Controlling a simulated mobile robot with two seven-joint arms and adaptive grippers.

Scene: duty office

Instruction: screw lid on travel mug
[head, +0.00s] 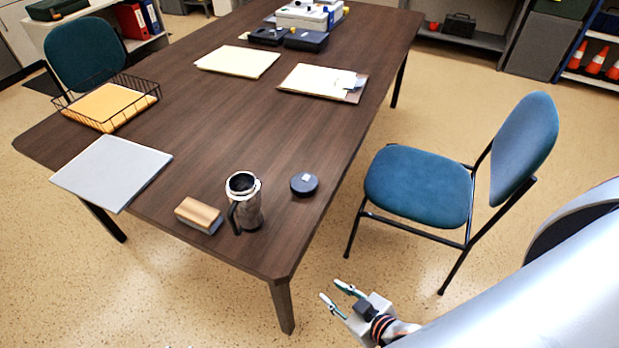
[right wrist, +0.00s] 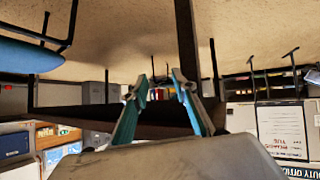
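The travel mug (head: 245,203) stands upright near the front corner of the dark table, with its top open and its handle toward the lower left. A dark round lid (head: 304,184) lies flat on the table to the right of the mug, apart from it. My right gripper (head: 338,296) is below and to the right of the table corner, away from mug and lid. Its two fingers are spread with nothing between them, and they also show apart in the right wrist view (right wrist: 157,92). My left gripper is not in view.
A wooden-topped block (head: 199,215) stands close left of the mug. A grey folder (head: 112,172) overhangs the table's left edge. A wire tray (head: 110,103) and papers lie farther back. A blue chair (head: 420,186) stands right of the table (head: 225,120). The tabletop around the lid is clear.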

